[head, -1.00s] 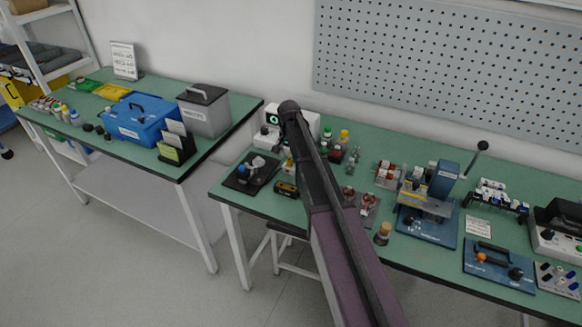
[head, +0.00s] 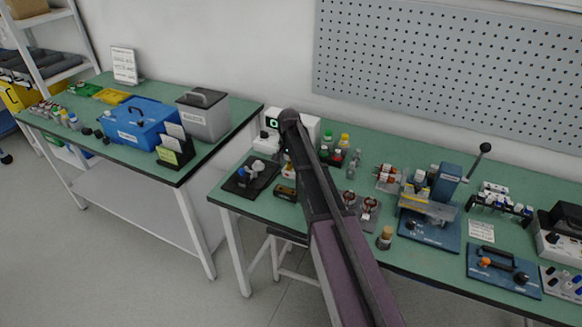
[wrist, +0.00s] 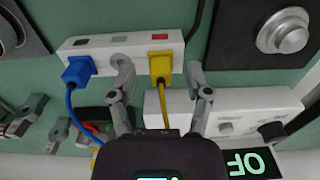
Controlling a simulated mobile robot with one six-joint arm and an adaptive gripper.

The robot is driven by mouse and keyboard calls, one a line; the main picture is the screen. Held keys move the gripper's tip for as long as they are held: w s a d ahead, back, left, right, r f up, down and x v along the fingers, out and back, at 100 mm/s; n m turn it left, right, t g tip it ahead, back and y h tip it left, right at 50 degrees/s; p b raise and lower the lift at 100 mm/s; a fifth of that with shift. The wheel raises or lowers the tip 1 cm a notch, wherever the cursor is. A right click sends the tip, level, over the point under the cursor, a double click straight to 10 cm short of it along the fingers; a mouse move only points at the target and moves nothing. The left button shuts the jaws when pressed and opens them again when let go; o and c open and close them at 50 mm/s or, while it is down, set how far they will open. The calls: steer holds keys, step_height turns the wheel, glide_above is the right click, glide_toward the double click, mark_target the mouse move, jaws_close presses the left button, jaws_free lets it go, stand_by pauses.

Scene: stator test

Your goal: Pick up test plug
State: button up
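In the wrist view a yellow plug (wrist: 161,67) with a yellow cord sits at a white socket strip (wrist: 105,43). A blue plug (wrist: 78,71) with a blue cord sits further left on the same strip. Which of them is the test plug, I cannot tell. My gripper (wrist: 158,72) is open, one finger on each side of the yellow plug. Gaps show between both fingers and the plug. In the head view my arm hides the gripper and the plugs.
A white unit with a green-lit display (wrist: 252,162) is close beside my gripper. A silver knob (wrist: 285,35) is at the upper right. The green bench (head: 370,145) holds several fixtures, including a blue-based press (head: 430,230). A second bench carries a blue toolbox (head: 137,130).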

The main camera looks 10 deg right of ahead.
jaws_close()
steer(key=shift+r, duration=0.15)
step_height(320, 180, up, 3)
steer(key=p, duration=0.3)
steer(key=s+a+r+p, duration=0.1)
steer(key=s+p, duration=0.1)
steer(key=s, duration=1.4)
steer(key=shift+a+r, duration=0.35)
steer(key=shift+a, duration=0.05)
step_height(320, 180, up, 3)
steer(key=p, duration=0.3)
steer(key=shift+r, duration=0.15)
steer(key=shift+w, duration=0.1)
steer(key=w+d, duration=0.2)
steer(key=w, duration=1.2)
steer(key=w+d, duration=0.3)
steer(key=w, duration=1.1)
steer(key=shift+w+d, duration=0.15)
steer(key=shift+w, duration=0.25)
